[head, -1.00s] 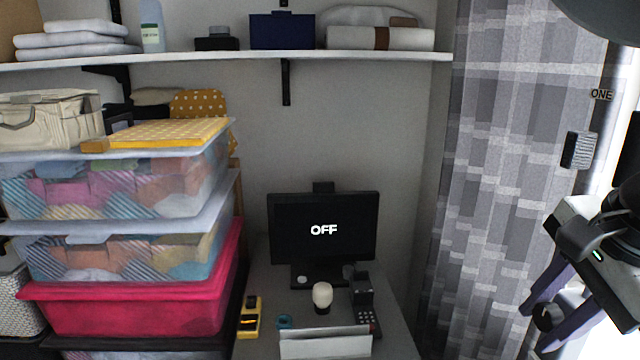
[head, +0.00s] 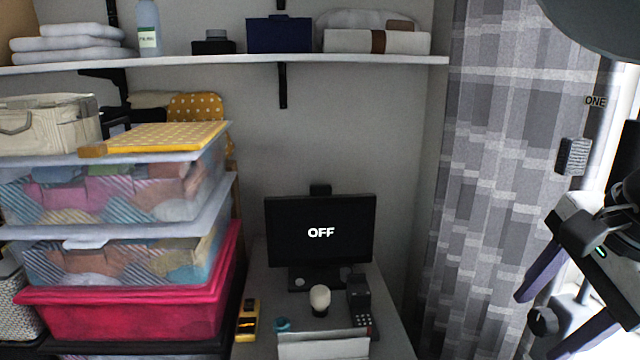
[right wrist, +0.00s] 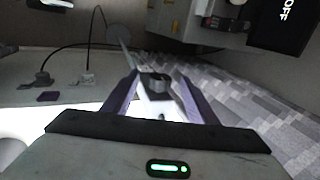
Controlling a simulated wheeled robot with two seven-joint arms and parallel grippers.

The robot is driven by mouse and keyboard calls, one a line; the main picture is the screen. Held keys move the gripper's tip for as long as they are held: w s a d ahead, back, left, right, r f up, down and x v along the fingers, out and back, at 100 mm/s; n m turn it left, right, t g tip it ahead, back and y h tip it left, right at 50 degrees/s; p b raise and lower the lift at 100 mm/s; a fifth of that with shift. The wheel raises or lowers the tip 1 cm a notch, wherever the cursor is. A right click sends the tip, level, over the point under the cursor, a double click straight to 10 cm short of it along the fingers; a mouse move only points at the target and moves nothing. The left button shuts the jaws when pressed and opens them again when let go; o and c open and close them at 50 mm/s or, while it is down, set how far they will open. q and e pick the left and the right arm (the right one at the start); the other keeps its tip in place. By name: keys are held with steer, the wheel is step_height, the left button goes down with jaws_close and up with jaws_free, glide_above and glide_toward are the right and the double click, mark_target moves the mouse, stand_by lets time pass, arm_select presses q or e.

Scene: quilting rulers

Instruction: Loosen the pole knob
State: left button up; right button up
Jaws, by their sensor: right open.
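A black round knob (head: 543,321) sits on a pale mount at the lower right of the head view. In the right wrist view the dark knob (right wrist: 155,83) shows ahead, between the finger tips. My right gripper (head: 535,327) has two purple fingers, spread apart, one on each side of the knob. It also shows in the right wrist view (right wrist: 158,78), open. I cannot tell whether either finger touches the knob. My left gripper is out of view.
A grey patterned curtain (head: 490,190) hangs left of the pole. A screen (head: 320,232) reading OFF stands on a narrow desk (head: 392,325) with small items. Stacked bins (head: 130,310) fill the left. A shelf (head: 230,59) runs above. A dark rounded shape (head: 605,25) overhangs the top right.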

steer(key=shift+p+v, duration=1.35)
steer(key=shift+v, duration=1.3)
steer(key=shift+s, duration=0.1)
